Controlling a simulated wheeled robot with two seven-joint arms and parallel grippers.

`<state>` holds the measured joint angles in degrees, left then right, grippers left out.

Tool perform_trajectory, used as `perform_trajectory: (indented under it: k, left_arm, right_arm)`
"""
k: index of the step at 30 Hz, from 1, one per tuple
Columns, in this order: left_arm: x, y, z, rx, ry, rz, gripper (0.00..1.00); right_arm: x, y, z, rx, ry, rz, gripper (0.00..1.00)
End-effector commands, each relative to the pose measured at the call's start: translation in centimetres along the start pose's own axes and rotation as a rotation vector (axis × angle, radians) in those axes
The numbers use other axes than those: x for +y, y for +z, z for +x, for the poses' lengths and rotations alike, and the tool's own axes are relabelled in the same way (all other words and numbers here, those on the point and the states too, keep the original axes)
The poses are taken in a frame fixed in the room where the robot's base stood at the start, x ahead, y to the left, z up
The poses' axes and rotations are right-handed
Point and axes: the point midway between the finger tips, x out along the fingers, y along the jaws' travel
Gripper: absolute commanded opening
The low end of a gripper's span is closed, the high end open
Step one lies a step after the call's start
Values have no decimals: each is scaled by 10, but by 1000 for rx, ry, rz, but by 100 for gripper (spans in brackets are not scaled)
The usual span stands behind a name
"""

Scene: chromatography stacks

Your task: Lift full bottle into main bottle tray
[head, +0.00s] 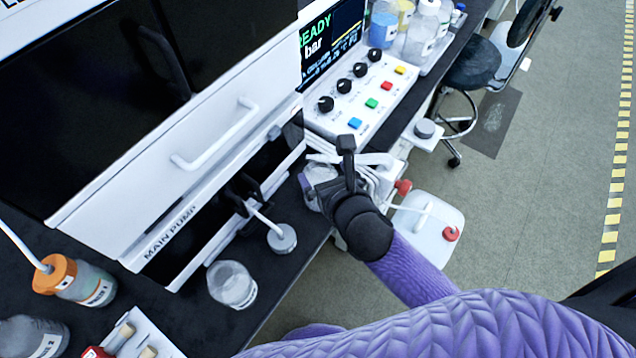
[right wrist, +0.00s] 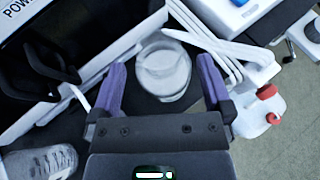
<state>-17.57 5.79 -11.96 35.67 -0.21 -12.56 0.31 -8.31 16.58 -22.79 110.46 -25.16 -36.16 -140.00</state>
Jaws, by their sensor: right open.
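A clear bottle with whitish contents (right wrist: 163,70) stands at the bench edge under the main pump. In the right wrist view it lies between the two purple fingers of my right gripper (right wrist: 162,82), with small gaps on both sides. In the head view the bottle (head: 320,174) is partly hidden by my right gripper (head: 322,184), which is open. I cannot tell how full it is. A second clear bottle (head: 232,286) stands nearer on the bench. A white tray (head: 431,68) with several bottles is at the top; I cannot tell whether it is the main bottle tray. My left gripper is out of view.
A white cap on a tube (head: 282,239) is left of my right gripper, near black hooks (head: 240,190). White tubing (right wrist: 225,50) runs close beside the bottle. A white jug with a red cap (head: 430,222) is to the right. An orange-capped bottle (head: 58,274) is at left.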

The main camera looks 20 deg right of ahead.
Motion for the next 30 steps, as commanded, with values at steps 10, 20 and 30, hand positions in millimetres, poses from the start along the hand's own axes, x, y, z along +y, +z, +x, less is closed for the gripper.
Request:
perform_trajectory:
  k: [10, 20, 30]
  left_arm:
    - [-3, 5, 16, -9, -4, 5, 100]
    - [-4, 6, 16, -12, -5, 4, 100]
    - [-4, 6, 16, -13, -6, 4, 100]
  right_arm:
    - [0, -1, 33, 1, 1, 3, 100]
    - [0, -1, 33, 1, 1, 3, 43]
    - [0, -2, 33, 6, 0, 3, 0]
